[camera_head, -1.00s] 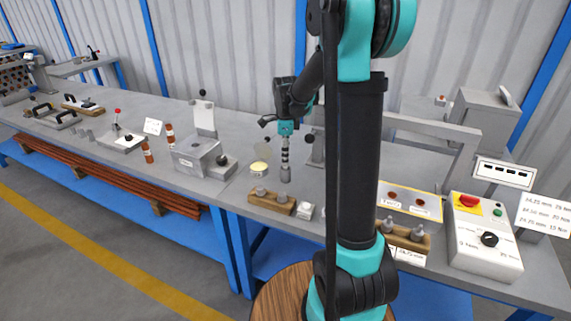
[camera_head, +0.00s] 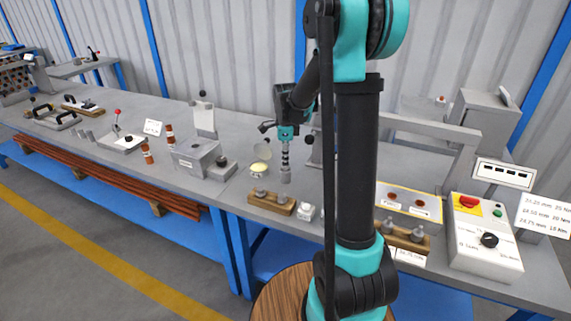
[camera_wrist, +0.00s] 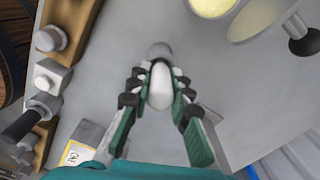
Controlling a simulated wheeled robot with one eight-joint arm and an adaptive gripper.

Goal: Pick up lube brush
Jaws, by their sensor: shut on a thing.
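My gripper (camera_head: 286,147) points straight down over the middle of the bench, and it also shows in the wrist view (camera_wrist: 159,88). Its fingers are shut on the lube brush, whose white rounded end (camera_wrist: 160,88) shows between them in the wrist view. A grey round piece (camera_wrist: 160,51) shows just beyond the fingertips. In the head view a grey cylinder (camera_head: 286,175) is below the fingers, close to the bench top. The fingers hide most of the brush, and I cannot tell whether its lower end touches the bench.
A pot with yellow contents (camera_head: 259,168) stands close to the left. A wooden block with metal fittings (camera_head: 272,202) and a small white block (camera_head: 305,211) are in front. A grey box (camera_head: 195,158) is farther left. A control box (camera_head: 484,239) stands at the right.

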